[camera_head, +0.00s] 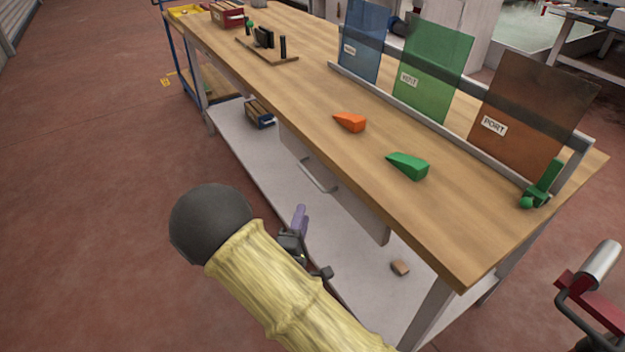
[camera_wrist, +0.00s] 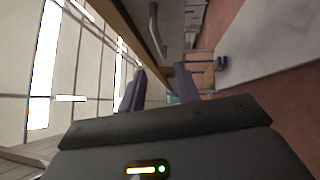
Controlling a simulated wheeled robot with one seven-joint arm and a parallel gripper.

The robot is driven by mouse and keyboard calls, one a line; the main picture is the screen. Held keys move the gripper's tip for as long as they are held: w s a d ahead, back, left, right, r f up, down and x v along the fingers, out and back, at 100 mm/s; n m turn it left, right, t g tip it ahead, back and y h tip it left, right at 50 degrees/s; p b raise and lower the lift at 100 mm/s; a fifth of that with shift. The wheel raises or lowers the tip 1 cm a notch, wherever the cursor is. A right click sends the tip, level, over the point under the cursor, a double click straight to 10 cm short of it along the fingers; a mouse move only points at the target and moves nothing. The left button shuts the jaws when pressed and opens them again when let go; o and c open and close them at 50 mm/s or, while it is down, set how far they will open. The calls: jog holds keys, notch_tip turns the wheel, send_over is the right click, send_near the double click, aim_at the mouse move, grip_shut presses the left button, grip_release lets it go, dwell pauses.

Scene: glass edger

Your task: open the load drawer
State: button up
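The load drawer has a grey front (camera_head: 350,198) under the near long edge of the wooden workbench and looks shut. Its bar handle (camera_head: 318,178) is on that front. In the wrist view the handle (camera_wrist: 155,33) and drawer front (camera_wrist: 173,20) are at the top, beyond my fingertips. My gripper (camera_wrist: 160,70) is open, with two purple fingers apart and nothing between them. In the head view my gripper (camera_head: 299,218) is below and left of the handle, apart from it, and partly hidden by my arm.
The wooden benchtop (camera_head: 300,100) holds an orange wedge (camera_head: 350,122), a green wedge (camera_head: 408,166) and a rack with blue, green and brown glass panes (camera_head: 530,115). A lower shelf (camera_head: 245,150) carries a small brown block (camera_head: 400,268).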

aim_at(312, 177)
jog(key=b+x, duration=0.1)
jog(key=x, duration=1.2)
jog(key=shift+w+a, duration=0.1)
grip_shut()
